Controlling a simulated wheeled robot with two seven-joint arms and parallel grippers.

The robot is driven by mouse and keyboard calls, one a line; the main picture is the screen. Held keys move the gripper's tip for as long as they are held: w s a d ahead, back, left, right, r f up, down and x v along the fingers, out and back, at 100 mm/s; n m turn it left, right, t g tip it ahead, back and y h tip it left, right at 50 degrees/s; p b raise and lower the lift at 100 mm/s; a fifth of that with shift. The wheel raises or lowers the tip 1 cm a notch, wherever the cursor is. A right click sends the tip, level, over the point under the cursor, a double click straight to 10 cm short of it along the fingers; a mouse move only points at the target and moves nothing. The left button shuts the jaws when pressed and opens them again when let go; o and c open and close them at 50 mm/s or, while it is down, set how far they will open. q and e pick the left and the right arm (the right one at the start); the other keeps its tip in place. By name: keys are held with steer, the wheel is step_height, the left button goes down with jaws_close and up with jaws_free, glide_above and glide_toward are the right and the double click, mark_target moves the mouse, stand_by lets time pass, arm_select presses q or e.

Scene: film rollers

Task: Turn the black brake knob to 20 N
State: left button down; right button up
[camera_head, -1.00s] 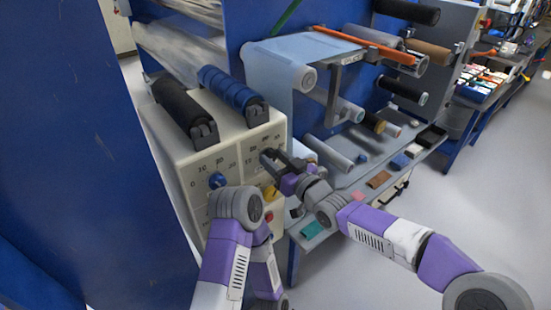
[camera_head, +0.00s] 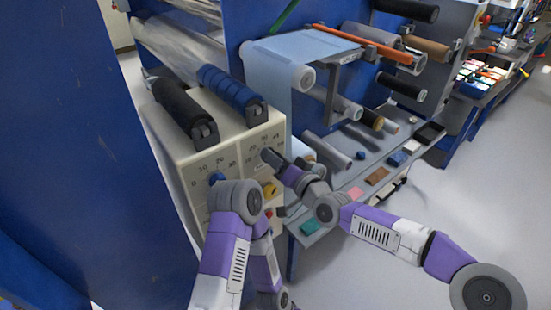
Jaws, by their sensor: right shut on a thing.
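The cream control box (camera_head: 226,138) stands left of centre with two dial scales on its front. My right gripper (camera_head: 268,156) is at the right-hand dial, its fingers shut on the black brake knob. The gripper hides the knob and its pointer, so I cannot read its setting; the small scale numbers there are blurred. The blue knob (camera_head: 217,178) sits on the left-hand dial, below its printed scale. My left arm's purple and grey links rise in front of the box; its gripper does not show.
A yellow part (camera_head: 269,190) sits low on the box front. A black roller (camera_head: 183,108) and a blue roller (camera_head: 231,90) lie on top. A grey shelf (camera_head: 345,205) with small coloured blocks is at the right. The floor at the lower right is clear.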

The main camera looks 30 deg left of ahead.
stand_by(0.3)
steer(key=o, duration=1.1)
steer(key=shift+c, duration=0.2)
steer(key=v, duration=0.7)
steer(key=shift+d+p, duration=0.3)
steer(key=shift+p, duration=0.15)
